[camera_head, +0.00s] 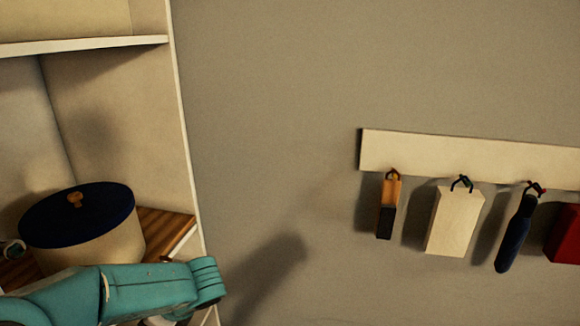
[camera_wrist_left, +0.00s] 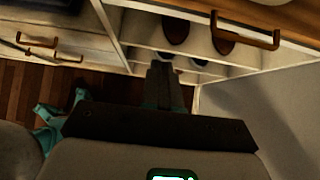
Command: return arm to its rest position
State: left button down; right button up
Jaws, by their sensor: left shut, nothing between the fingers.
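My left arm, teal, comes in from the left along the bottom of the head view, in front of the shelf unit. Its gripper fingers cannot be made out there. In the left wrist view my left gripper (camera_wrist_left: 162,70) is dark, with its fingers together and nothing between them. It points toward a white shelf unit (camera_wrist_left: 133,58) with dark shoes (camera_wrist_left: 176,28) in it. My right gripper is in neither view.
A cream pot with a dark blue lid (camera_head: 80,215) stands on a wooden shelf (camera_head: 165,229) just above my left arm. A wall rail (camera_head: 460,155) at right holds several hanging items. Drawer handles (camera_wrist_left: 245,32) jut out near my gripper. The wall between is clear.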

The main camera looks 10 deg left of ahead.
pick_arm(q)
jog(key=s+d+f+n+h, duration=0.4)
jog(key=d+f, duration=0.4)
jog(key=f, duration=0.2)
jog(key=s+d+f+n+h, duration=0.4)
jog(key=s+d+f+n, duration=0.2)
jog(key=d+f+n, duration=0.2)
jog(key=s+d+f+n+h, duration=0.4)
jog(key=d+f+n, duration=0.4)
jog(key=f, duration=0.4)
jog(key=shift+s+h, duration=0.3)
jog(key=shift+s, duration=0.35)
jog(key=shift+f, duration=0.1)
